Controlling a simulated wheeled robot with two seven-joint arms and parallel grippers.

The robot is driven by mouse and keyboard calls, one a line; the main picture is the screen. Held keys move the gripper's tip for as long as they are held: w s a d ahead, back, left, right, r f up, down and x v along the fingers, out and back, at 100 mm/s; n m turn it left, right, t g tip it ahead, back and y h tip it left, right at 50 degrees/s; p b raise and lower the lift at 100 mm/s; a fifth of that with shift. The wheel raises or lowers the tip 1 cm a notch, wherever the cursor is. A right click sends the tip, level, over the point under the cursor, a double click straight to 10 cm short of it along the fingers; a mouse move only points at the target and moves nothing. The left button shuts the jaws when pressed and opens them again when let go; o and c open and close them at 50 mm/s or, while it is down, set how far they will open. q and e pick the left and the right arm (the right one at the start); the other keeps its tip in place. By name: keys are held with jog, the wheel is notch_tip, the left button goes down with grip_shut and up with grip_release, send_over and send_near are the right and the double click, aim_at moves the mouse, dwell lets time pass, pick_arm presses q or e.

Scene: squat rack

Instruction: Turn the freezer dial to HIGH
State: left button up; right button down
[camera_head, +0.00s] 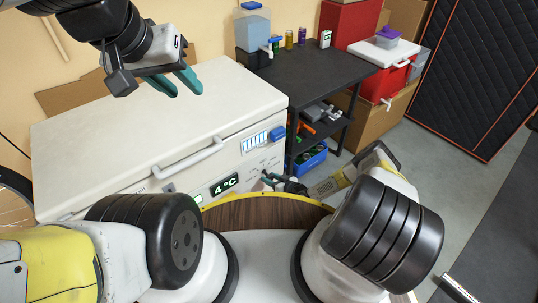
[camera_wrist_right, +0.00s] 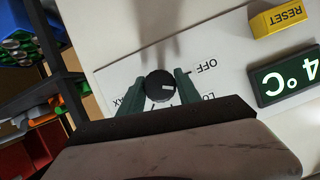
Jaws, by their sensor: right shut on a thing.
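The white chest freezer (camera_head: 180,125) stands ahead with its lid closed, and its front panel carries a display reading 4 °C (camera_head: 224,184). In the right wrist view, the round black dial (camera_wrist_right: 159,86) sits on the panel with a pale pointer mark facing right, between the OFF and LO lettering. Other lettering around it is partly hidden by my gripper. My right gripper (camera_wrist_right: 158,89) is shut on the dial, one green finger on each side; it also shows at the panel in the head view (camera_head: 272,181). My left gripper (camera_head: 178,83) is open and empty above the freezer lid.
A yellow RESET button (camera_wrist_right: 283,19) is near the display. A dark shelf unit (camera_head: 318,70) with a water dispenser (camera_head: 252,30), cans and a blue crate (camera_head: 308,160) stands right of the freezer. A red cooler (camera_head: 384,62) is beyond.

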aim_at(272, 178)
jog(key=shift+m, duration=0.4)
jog(key=shift+y, duration=0.3)
jog(key=c, duration=0.8)
grip_release()
jog(key=shift+c, duration=0.2)
jog(key=v, duration=0.6)
jog(key=shift+s+d+r, duration=0.1)
jog(key=shift+d+r, duration=0.1)
jog(key=shift+d, duration=0.05)
jog(key=shift+s+d+r, duration=0.25)
jog(key=shift+s+d, duration=0.1)
jog(key=shift+s, duration=0.1)
